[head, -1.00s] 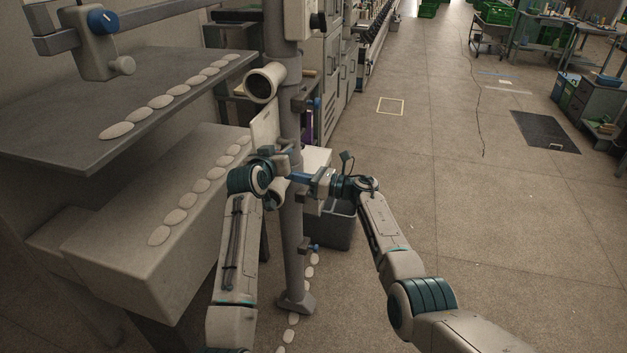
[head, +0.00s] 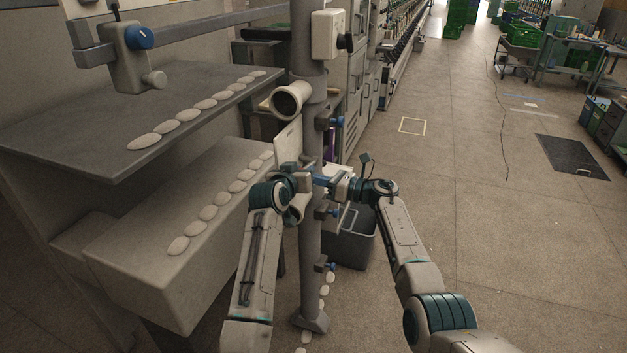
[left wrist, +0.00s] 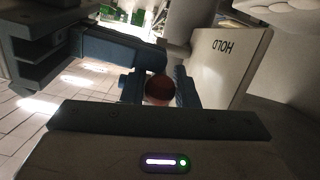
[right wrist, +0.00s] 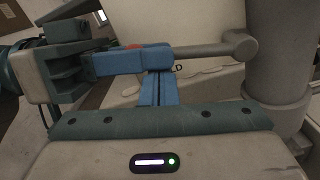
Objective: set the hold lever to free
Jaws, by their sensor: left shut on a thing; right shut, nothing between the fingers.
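The hold lever is a grey rod (right wrist: 210,47) that runs out from the grey post (right wrist: 276,50) to a red knob (left wrist: 158,88). My left gripper (head: 302,182) has its fingers on either side of the knob and is shut on it. In the right wrist view the left gripper's blue fingers (right wrist: 132,58) cover most of the knob. A pale plate marked HOLD (left wrist: 228,62) stands beside the lever and reads upside down in the left wrist view. My right gripper (right wrist: 160,88) is shut and empty, just below the left gripper's fingers and apart from the post.
In the head view the post (head: 312,250) carries a pale tube (head: 288,98) and blue-knobbed fittings. Shelves (head: 75,125) with rows of pale oval pieces stand to the left. A grey bin (head: 350,245) is behind the right arm.

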